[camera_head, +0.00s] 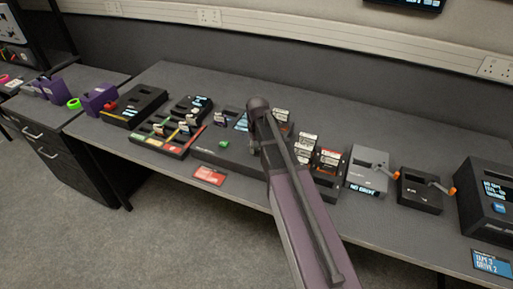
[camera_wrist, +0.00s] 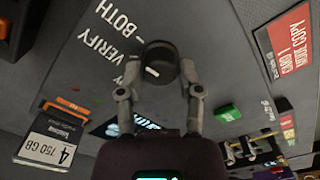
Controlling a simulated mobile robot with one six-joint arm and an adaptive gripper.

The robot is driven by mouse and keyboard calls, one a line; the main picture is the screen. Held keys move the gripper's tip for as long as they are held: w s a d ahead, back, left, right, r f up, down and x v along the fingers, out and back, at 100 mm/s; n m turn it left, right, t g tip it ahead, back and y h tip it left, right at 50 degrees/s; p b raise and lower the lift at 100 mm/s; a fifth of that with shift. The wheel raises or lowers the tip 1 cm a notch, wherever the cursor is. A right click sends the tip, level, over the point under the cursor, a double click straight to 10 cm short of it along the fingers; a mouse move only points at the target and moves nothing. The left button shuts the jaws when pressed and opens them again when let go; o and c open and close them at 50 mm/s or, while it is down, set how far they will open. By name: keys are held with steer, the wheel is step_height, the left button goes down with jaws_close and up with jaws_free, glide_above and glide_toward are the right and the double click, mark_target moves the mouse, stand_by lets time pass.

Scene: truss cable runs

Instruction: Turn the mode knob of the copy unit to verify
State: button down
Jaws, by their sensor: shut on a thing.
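The copy unit (camera_wrist: 80,65) is a dark grey box with white lettering; it also shows in the head view (camera_head: 232,160), partly behind my arm. Its mode knob (camera_wrist: 160,58) is round and black with a short white mark. The labels VERIFY (camera_wrist: 103,50) and BOTH (camera_wrist: 118,18) are printed to the knob's upper left in the wrist view. My gripper (camera_wrist: 160,88) has one finger on each side of the knob and is shut on it. In the head view my arm hides the knob and fingers. I cannot tell for certain which label the mark points at.
A green button (camera_wrist: 227,113) and a lit screen (camera_wrist: 135,124) are close to my fingers. A 750 GB drive (camera_wrist: 48,140) stands at the lower left. A red card (camera_wrist: 287,45) lies beside the unit.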

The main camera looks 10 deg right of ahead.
steer(key=n, duration=0.3)
steer(key=shift+n, duration=0.4)
steer(key=n, duration=0.4)
steer(key=shift+s, duration=0.1)
steer(key=shift+c, duration=1.2)
jaws_free()
steer(key=shift+r, duration=0.1)
